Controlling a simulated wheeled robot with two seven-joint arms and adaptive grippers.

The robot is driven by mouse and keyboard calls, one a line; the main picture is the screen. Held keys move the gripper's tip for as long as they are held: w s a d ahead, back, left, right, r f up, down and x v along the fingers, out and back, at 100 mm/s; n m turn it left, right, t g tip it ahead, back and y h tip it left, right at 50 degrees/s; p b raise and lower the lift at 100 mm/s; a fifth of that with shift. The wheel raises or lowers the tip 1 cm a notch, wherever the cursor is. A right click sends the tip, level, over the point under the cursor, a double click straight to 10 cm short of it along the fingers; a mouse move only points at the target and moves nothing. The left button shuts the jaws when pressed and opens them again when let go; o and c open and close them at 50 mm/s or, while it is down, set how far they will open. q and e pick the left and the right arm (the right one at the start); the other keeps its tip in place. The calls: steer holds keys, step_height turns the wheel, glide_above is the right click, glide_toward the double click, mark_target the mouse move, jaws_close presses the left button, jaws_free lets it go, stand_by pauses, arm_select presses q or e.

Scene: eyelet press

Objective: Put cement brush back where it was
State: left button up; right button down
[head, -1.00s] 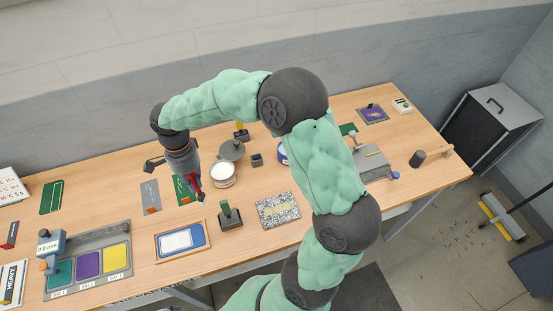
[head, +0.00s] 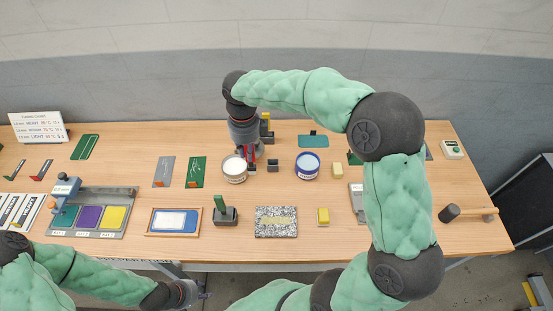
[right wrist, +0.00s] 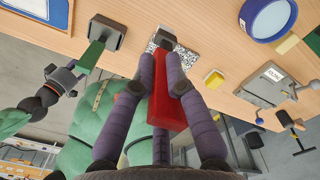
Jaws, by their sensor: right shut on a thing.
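My right gripper (head: 251,158) is shut on a red piece, which I take to be the cement brush (right wrist: 166,108). In the right wrist view the fingers (right wrist: 170,88) close on both sides of it. In the head view it hangs just behind and beside the open white-topped tin (head: 234,170); its lower end is hard to make out. A small dark block (head: 272,165), perhaps a holder, stands just right of it. A blue-rimmed tin (head: 307,165) stands further right. My left gripper (head: 198,295) is low at the table's front edge, its fingers too small to read.
A green-handled tool on a dark base (head: 225,212), a speckled slab (head: 276,232) and a yellow block (head: 323,216) stand in front. A blue-white framed screen (head: 176,220) lies to the left. A mallet (head: 466,213) lies at right. The table's front middle has bare patches.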

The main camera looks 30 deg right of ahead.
steer(key=w+d+f, duration=0.5)
steer(key=d+f, duration=0.6)
steer(key=f, duration=0.1)
steer(key=shift+w+f+b, duration=0.2)
steer(key=shift+w+b, duration=0.15)
steer(key=shift+b, duration=0.05)
steer(key=shift+f, duration=0.1)
steer(key=c, duration=1.6)
jaws_free()
steer(key=shift+f, duration=0.1)
steer(key=shift+c, duration=0.2)
steer(key=o, duration=0.4)
step_height(320, 180, up, 12)
steer(key=shift+s+d+r+p, duration=0.1)
steer(key=shift+r+p, duration=0.1)
steer(key=shift+p, duration=0.3)
